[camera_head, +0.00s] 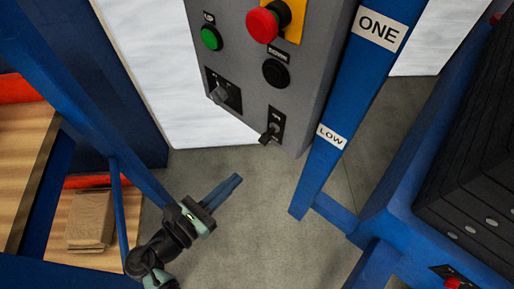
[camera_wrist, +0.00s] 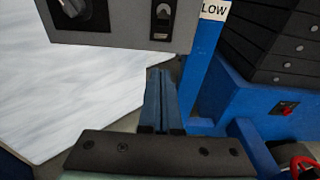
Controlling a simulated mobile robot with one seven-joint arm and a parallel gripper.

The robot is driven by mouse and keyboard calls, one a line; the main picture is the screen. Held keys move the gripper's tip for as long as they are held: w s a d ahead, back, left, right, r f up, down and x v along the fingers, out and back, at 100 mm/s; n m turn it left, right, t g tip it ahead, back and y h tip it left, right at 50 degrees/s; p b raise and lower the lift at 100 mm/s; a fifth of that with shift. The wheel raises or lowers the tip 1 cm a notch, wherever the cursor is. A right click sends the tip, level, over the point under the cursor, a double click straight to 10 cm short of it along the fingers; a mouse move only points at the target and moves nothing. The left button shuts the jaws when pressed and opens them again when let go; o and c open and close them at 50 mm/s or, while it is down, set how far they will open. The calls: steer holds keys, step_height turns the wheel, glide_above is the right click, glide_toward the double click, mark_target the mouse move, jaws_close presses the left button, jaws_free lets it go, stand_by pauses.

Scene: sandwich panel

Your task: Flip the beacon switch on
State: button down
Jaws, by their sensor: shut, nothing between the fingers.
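A grey control panel (camera_head: 245,85) hangs at the top centre of the head view. A small black switch (camera_head: 271,131) with a lever sits near its lower right corner; its label is too small to read, so I cannot confirm that it is the beacon switch. The switch also shows in the wrist view (camera_wrist: 162,14), near the panel's bottom edge. My gripper (camera_head: 237,180) is shut and empty, below the panel and apart from it. In the wrist view its fingertips (camera_wrist: 160,73) lie just below the switch.
The panel also carries a green button (camera_head: 211,38), a red mushroom button (camera_head: 263,25), a black button (camera_head: 276,73) and a rotary switch (camera_head: 223,92). A blue post (camera_head: 330,155) labelled LOW stands close at right. Wooden shelves (camera_head: 25,145) are at left.

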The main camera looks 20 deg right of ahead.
mark_target(261, 142)
steer(key=shift+w, duration=0.1)
steer(key=x, duration=1)
steer(key=shift+d, duration=0.15)
steer(key=shift+s+a+r+p, duration=0.1)
steer(key=shift+a+r+p, duration=0.15)
steer(key=shift+r, duration=0.4)
steer(key=shift+s+a+r+p, duration=0.1)
steer(key=shift+r+p, duration=0.3)
steer(key=shift+r, duration=0.25)
steer(key=shift+s+a+r+p, duration=0.1)
steer(key=shift+a+r+p, duration=0.15)
steer(key=shift+r, duration=0.4)
step_height(261, 142, up, 3)
steer(key=g+y+p, duration=0.1)
steer(key=y+p, duration=0.2)
steer(key=p, duration=0.9)
steer(key=shift+a+g+p, duration=0.15)
steer(key=shift+g+p, duration=0.15)
steer(key=shift+f, duration=0.4)
